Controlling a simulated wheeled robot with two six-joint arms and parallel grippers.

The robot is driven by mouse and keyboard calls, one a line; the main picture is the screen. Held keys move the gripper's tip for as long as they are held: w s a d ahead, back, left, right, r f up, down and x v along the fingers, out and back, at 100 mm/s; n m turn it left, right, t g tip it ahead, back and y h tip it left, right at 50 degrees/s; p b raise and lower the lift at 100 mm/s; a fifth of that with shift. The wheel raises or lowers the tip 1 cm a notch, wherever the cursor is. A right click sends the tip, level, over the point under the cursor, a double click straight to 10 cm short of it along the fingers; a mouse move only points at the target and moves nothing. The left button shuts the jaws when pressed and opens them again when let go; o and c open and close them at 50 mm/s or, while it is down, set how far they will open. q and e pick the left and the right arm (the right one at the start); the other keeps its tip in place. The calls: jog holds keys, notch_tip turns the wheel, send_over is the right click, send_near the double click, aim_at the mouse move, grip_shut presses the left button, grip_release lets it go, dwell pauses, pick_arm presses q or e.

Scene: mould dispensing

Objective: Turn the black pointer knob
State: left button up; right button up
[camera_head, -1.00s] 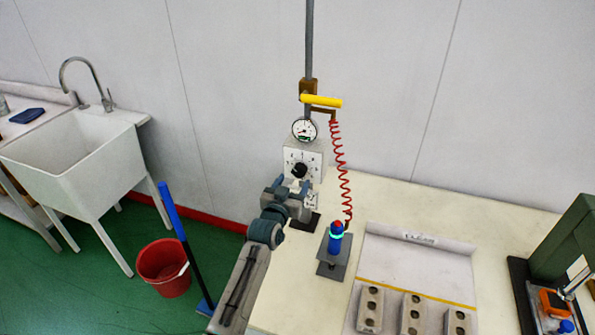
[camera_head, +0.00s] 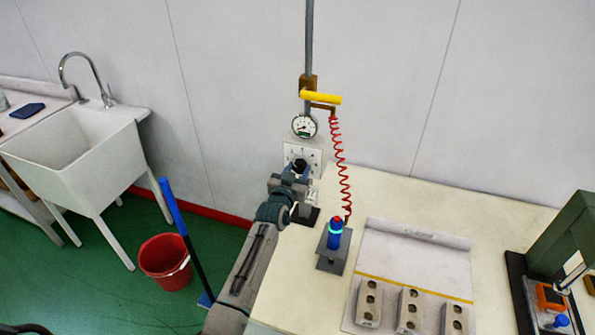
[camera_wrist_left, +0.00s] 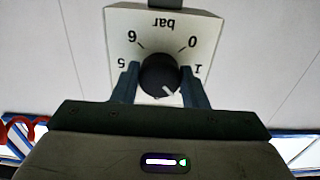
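The black pointer knob (camera_head: 299,165) sits on a white dial plate (camera_head: 316,158) below a round gauge (camera_head: 304,126). In the left wrist view the knob (camera_wrist_left: 158,75) shows upside down on the dial plate (camera_wrist_left: 170,22), with 0, 1, 5, 6 and "bar" readable. Its white mark points to the lower right there. My left gripper (camera_wrist_left: 160,84) is open, with one finger on each side of the knob. Little gap shows; contact cannot be told. In the head view the gripper (camera_head: 294,174) covers the lower plate. My right gripper is not in view.
A yellow handle (camera_head: 320,99) and red coiled hose (camera_head: 340,165) hang beside the gauge. A blue dispenser (camera_head: 334,238) stands on a grey stand to the right. Several grey moulds (camera_head: 409,311) lie on the bench. A sink (camera_head: 75,150) and red bucket (camera_head: 165,261) are at left.

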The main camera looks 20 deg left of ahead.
pick_arm(q)
jog(key=shift+f+m+b, duration=0.25)
jog(key=shift+m+b, duration=1.05)
jog(key=shift+b, duration=0.4)
jog(key=m+b, duration=0.3)
jog(key=m, duration=0.1)
jog(key=shift+a+m, duration=0.1)
jog(key=shift+m, duration=0.2)
jog(key=m+b, duration=0.3)
jog(key=m, duration=0.2)
jog(key=shift+r, duration=0.15)
jog(key=m+b, duration=0.1)
jog(key=m, duration=0.4)
jog(key=shift+r, duration=0.1)
jog(key=shift+m, duration=0.4)
jog(key=o, duration=1)
jog(key=shift+c, duration=0.2)
